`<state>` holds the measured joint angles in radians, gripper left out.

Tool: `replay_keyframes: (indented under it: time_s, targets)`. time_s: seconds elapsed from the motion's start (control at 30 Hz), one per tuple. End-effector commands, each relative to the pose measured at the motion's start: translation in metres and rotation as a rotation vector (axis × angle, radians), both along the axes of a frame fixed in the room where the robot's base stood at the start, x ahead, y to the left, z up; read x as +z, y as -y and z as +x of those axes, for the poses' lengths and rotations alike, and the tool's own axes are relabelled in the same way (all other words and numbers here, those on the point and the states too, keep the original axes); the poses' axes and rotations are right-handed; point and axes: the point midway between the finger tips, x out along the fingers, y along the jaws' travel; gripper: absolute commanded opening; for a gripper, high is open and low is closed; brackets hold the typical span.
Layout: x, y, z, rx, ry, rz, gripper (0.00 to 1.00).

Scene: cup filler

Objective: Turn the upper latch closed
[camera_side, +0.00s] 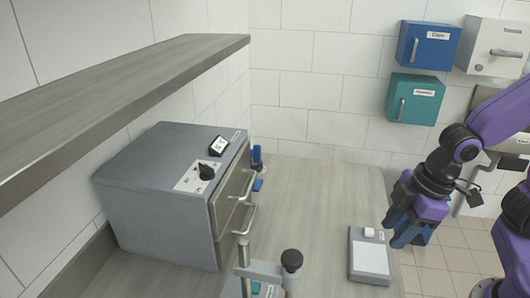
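I cannot tell for certain which part is the upper latch. A grey machine (150,205) stands on the counter at the left. Its front has an upper bar handle (247,187) and a lower bar handle (248,220); both fronts look shut. A black knob (206,171) sits on its top panel. A pale wall box (489,38) at the upper right carries a small horizontal handle (506,53). My gripper (400,235) points down at the right, near the small scale-like device and well apart from the grey machine. Its finger gap is not clear, and nothing is visibly held.
A metal stand with a black knob (291,261) is at the front. Blue (428,46) and teal (414,98) boxes hang on the wall. A shelf (110,85) overhangs the left. The middle counter (305,205) is clear.

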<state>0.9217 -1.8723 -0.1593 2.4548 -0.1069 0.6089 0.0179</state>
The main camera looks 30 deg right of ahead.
Motion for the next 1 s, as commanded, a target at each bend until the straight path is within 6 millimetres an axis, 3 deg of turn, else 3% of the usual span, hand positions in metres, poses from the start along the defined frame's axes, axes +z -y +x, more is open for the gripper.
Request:
replay_keyframes:
  time_s: [0.03, 0.2, 0.5, 0.8, 1.0]
  targets:
    - [-0.004, -0.005, 0.022, -0.027, 0.041, 0.031, 0.39]
    - [-0.011, -0.021, 0.091, -0.075, 0.198, 0.166, 0.39]
    - [-0.02, -0.019, 0.194, -0.105, 0.431, 0.414, 0.39]
    - [-0.026, 0.014, 0.258, -0.114, 0.613, 0.707, 0.39]
    - [-0.026, 0.049, 0.274, -0.126, 0.711, 0.916, 0.39]
